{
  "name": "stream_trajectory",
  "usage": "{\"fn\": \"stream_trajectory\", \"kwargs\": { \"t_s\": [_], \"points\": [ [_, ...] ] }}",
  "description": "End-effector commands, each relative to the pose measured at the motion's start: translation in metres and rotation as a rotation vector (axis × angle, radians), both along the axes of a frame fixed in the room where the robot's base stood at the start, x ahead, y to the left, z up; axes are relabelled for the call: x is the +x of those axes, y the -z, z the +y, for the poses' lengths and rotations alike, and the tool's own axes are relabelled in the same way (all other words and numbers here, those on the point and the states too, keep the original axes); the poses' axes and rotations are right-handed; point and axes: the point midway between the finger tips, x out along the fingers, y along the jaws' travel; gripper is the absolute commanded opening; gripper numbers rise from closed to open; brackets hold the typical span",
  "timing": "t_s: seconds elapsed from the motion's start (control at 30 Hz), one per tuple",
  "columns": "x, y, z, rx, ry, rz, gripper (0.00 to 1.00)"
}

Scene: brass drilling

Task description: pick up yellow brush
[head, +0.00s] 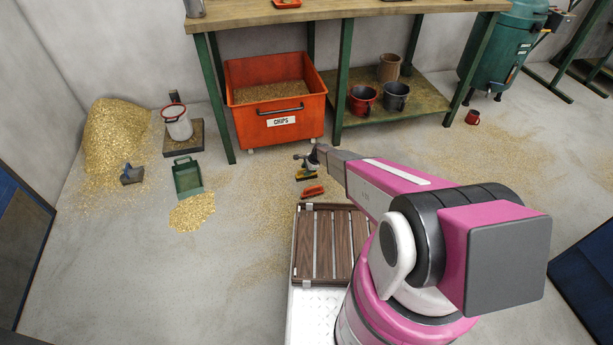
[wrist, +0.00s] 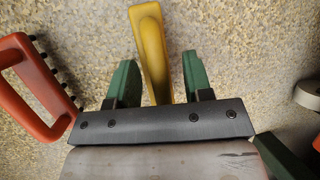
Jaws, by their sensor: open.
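The yellow brush (wrist: 150,45) lies on the chip-strewn floor in the wrist view, its handle pointing away between my two green fingers. My gripper (wrist: 157,80) is open around the handle, with a gap on each side. The brush's lower part is hidden behind the gripper's dark bar. In the head view the brush (head: 306,175) is a small yellow and dark shape on the floor, just under my gripper (head: 304,160).
A red-orange brush (wrist: 38,88) with dark bristles lies close on the left in the wrist view; it also shows in the head view (head: 312,192). The orange chips bin (head: 232,125) stands behind. A slatted wooden deck (head: 323,240) is in front.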

Motion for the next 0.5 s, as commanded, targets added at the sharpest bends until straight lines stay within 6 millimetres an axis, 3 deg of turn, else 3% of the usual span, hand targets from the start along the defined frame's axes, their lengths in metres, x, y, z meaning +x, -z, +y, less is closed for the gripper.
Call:
{"fn": "stream_trajectory", "kwargs": {
  "t_s": [0.03, 0.07, 0.1, 0.2, 0.5],
  "points": [
    [-0.0001, -0.0003, -0.0001, 0.0, 0.0, 0.0, 0.46],
    [-0.0001, -0.0003, -0.0002, 0.0, 0.0, 0.0, 0.4],
    [-0.0002, -0.0003, -0.0001, 0.0, 0.0, 0.0, 0.27],
    [-0.0002, -0.0003, -0.0001, 0.0, 0.0, 0.0, 0.0],
    [-0.0003, -0.0008, -0.0001, 0.0, 0.0, 0.0, 0.0]
  ]
}}
